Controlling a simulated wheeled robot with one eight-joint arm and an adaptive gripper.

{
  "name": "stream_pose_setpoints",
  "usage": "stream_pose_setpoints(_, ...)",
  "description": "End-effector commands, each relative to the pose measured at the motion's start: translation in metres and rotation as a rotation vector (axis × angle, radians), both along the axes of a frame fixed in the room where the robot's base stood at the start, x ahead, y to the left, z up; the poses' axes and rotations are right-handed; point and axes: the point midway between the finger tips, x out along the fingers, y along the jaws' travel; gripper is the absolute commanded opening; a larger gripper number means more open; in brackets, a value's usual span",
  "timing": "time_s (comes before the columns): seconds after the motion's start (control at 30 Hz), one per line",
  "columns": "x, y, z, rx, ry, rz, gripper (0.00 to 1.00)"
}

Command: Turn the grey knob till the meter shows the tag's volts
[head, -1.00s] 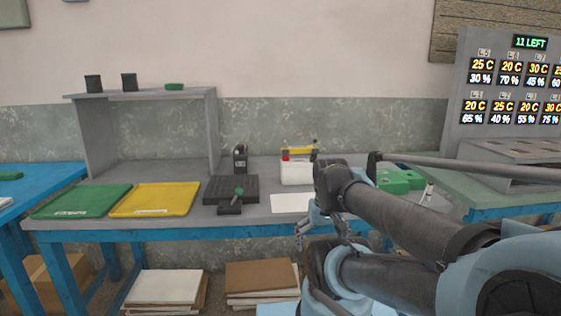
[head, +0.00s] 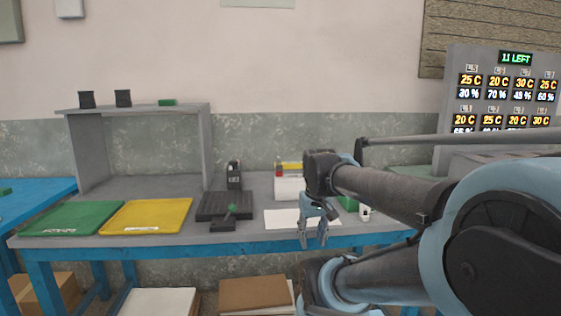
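My gripper (head: 314,238) hangs with its light blue fingers pointing down in front of the white sheet on the grey bench. Its fingers are apart and nothing shows between them. A small black upright device (head: 234,176) stands behind a dark ribbed block (head: 222,206); it may be the meter, but I cannot read it. I cannot make out a grey knob or a tag with volts. A white box (head: 288,188) with red and yellow on top is partly hidden by my arm.
A green tray (head: 75,217) and a yellow tray (head: 147,215) lie on the left of the bench (head: 170,240). A white sheet (head: 283,221) lies right of the block. A shelf (head: 135,108) stands behind. A display board (head: 507,62) is at the right.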

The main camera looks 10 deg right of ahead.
Motion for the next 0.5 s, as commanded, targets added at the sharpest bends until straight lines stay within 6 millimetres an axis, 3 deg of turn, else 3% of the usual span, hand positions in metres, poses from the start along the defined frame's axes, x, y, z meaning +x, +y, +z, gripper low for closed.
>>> stream_pose_setpoints(0.1,0.03,0.003,0.046,-0.006,0.016,0.046,0.36)
stream_pose_setpoints(0.5,0.131,0.017,0.174,-0.024,0.069,0.202,0.36)
